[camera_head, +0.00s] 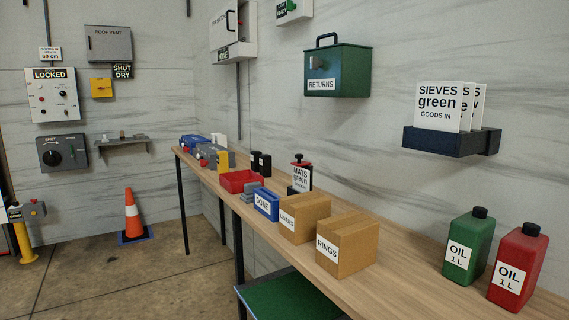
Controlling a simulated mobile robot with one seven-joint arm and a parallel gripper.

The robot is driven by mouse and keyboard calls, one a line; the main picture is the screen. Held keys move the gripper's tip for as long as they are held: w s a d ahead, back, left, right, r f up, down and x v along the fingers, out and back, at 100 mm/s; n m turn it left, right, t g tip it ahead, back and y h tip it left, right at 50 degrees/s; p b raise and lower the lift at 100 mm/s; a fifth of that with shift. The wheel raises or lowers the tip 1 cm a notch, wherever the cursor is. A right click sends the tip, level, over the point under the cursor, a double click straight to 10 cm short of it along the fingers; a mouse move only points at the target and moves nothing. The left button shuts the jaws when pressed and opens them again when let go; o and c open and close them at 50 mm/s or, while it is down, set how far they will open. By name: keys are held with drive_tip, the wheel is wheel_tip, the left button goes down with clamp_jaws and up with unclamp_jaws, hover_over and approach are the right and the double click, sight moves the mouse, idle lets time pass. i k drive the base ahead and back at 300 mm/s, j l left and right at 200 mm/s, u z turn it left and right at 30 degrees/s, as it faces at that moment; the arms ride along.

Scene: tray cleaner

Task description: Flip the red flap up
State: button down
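I cannot make out a red flap for certain. Small red parts (203,162) show on the grey and blue machine (212,153) at the far end of the bench, but they are too small to tell what they are. A red open tray (228,185) lies on the bench in front of that machine. My gripper is not in view.
The long wooden bench (385,268) runs along the right wall. It bears a blue DONE bin (266,204), cardboard LINERS (305,216) and RINGS (346,246) boxes, and green (468,245) and red (518,267) oil bottles. A cone (132,216) stands on the floor; open floor lies left.

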sight(300, 162)
drive_tip(key=i+j, duration=0.25)
drive_tip(key=i, duration=0.25)
drive_tip(key=i+j, duration=0.25)
drive_tip(key=i, duration=0.3)
drive_tip(key=i+j, duration=0.25)
drive_tip(key=i, duration=0.25)
drive_tip(key=l+z, duration=0.05)
